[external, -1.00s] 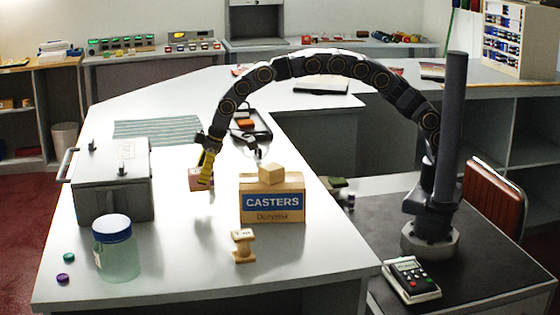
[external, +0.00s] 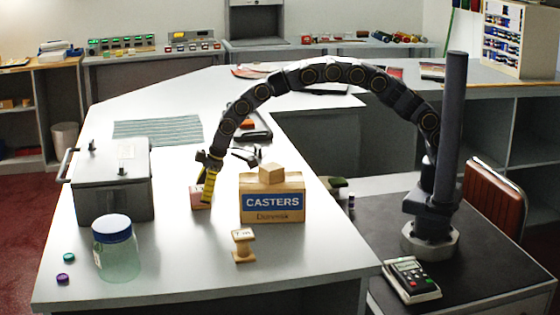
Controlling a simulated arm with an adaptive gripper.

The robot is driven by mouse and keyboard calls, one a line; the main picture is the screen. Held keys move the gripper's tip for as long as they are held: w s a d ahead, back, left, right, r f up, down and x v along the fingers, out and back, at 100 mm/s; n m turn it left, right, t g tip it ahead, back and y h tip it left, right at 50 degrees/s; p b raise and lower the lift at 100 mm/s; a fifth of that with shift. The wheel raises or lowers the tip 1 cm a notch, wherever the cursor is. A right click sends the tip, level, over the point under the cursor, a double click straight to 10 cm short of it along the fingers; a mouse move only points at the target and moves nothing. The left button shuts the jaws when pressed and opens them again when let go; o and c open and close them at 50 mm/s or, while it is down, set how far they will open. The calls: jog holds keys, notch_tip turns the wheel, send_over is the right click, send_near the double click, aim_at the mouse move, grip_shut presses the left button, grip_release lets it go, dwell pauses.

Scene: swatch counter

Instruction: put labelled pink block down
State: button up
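The pink block (external: 196,198) is in the external view, left of the CASTERS box, low over the white counter. Its underside is at or very near the counter top; I cannot tell whether it touches. Its label cannot be made out. My gripper (external: 208,192), with yellow fingers, points down and is shut on the block, covering its right part. The far finger is hidden.
The CASTERS box (external: 272,205) stands just right, with a wooden block (external: 271,174) on top. A wooden stamp (external: 243,246) is in front. A grey metal case (external: 112,188) and blue-lidded jar (external: 115,250) stand left. The counter between is clear.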

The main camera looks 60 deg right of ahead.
jog(key=v, duration=1.2)
jog(key=s+d+r+m+h, duration=0.1)
jog(key=s+d+r+m, duration=0.15)
jog(key=d, duration=0.95)
jog(key=s+d+m+g+h, duration=0.2)
jog(key=s+d+m+g, duration=0.15)
jog(key=s+d, duration=1.3)
jog(key=s+d+m, duration=0.1)
jog(key=s+d, duration=0.1)
jog(key=s, duration=0.4)
jog(key=s+d+f+m+g, duration=0.1)
jog(key=s+d+m, duration=0.1)
jog(key=s, duration=0.5)
jog(key=shift+s+d+f, duration=0.3)
jog(key=shift+d+f, duration=0.05)
jog(key=shift+d, duration=0.35)
